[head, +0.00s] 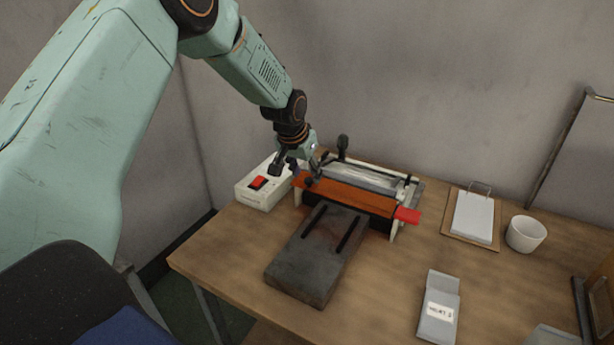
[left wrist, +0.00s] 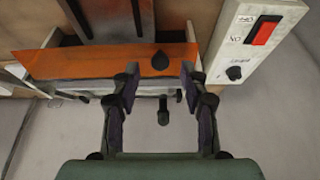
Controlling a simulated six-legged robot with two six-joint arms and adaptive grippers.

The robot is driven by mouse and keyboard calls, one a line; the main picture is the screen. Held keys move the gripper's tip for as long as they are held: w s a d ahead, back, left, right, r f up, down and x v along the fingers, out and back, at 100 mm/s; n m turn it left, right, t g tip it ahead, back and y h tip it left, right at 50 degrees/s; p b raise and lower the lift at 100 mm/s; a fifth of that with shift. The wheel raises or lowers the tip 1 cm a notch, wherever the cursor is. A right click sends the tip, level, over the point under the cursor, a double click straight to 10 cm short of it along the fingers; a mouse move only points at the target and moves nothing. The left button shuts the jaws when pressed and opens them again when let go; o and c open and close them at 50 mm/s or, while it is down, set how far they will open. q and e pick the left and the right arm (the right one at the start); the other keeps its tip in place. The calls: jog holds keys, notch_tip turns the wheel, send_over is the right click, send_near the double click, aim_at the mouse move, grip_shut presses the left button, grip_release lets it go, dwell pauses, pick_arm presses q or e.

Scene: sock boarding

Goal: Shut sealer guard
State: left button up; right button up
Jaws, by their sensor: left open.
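The sealer (head: 382,182) stands at the back of the table, with a dark slotted plate (head: 315,262) in front. Its orange guard (head: 350,197) spans the front and has a red tab (head: 407,215) at the right end. I cannot tell how far the guard is swung. My left gripper (head: 298,170) is open at the guard's left end. In the left wrist view, the gripper's fingertips (left wrist: 160,72) stand either side of a black knob (left wrist: 160,60) on the orange guard (left wrist: 100,64), with gaps beside it. My right gripper is not in view.
A white switch box (head: 262,188) with a red rocker stands left of the sealer. A wall rises close behind. The table's front middle is clear.

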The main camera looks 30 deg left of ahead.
pick_arm(q)
jog(key=shift+x, duration=1.05)
jog(key=shift+r, duration=0.1)
grip_shut()
